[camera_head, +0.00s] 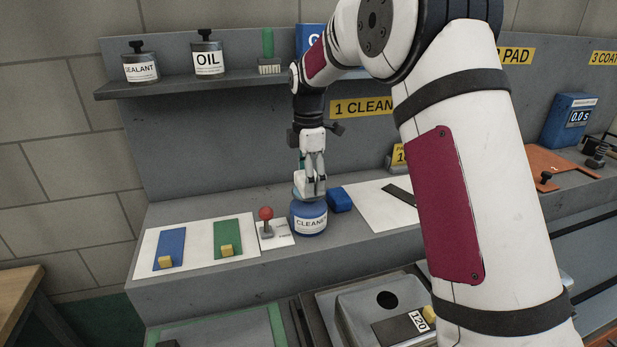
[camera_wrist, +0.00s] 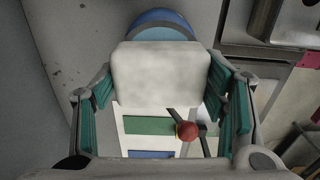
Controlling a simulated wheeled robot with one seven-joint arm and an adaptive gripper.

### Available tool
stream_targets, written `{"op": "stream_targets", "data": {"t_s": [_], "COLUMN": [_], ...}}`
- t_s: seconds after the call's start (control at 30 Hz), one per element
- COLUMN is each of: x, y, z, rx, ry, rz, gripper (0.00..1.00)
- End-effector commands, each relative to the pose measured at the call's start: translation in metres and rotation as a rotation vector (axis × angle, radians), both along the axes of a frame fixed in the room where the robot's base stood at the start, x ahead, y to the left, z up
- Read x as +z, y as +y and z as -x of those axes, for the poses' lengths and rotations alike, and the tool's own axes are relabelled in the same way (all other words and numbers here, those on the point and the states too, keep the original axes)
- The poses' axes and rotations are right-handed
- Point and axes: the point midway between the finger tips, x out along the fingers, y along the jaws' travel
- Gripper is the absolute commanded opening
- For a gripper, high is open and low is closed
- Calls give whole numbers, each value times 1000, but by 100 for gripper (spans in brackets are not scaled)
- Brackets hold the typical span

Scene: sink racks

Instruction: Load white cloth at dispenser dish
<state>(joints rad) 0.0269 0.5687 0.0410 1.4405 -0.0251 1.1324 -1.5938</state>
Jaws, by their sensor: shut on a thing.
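My gripper (camera_head: 313,190) points down right over the blue dispenser (camera_head: 309,220) labelled CLEANER, on the grey counter. In the wrist view, the white cloth (camera_wrist: 160,75) is a pale block between the two green-padded fingers of my gripper (camera_wrist: 160,90), which is shut on it. The dispenser (camera_wrist: 160,20) shows behind the cloth, its top partly covered. I cannot tell whether the cloth touches the dish.
A red-knobbed lever (camera_head: 266,215) stands just left of the dispenser, and a blue block (camera_head: 340,199) sits close on its right. The shelf (camera_head: 200,85) overhangs behind.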

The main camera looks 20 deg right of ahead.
Motion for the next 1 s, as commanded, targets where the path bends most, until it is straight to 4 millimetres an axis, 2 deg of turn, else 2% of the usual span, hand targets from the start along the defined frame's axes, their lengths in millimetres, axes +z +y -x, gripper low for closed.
{"op": "stream_targets", "data": {"t_s": [1.0], "x": [-12], "y": [0], "z": [0], "rx": [0], "ry": [2], "rz": [0], "gripper": [44]}}
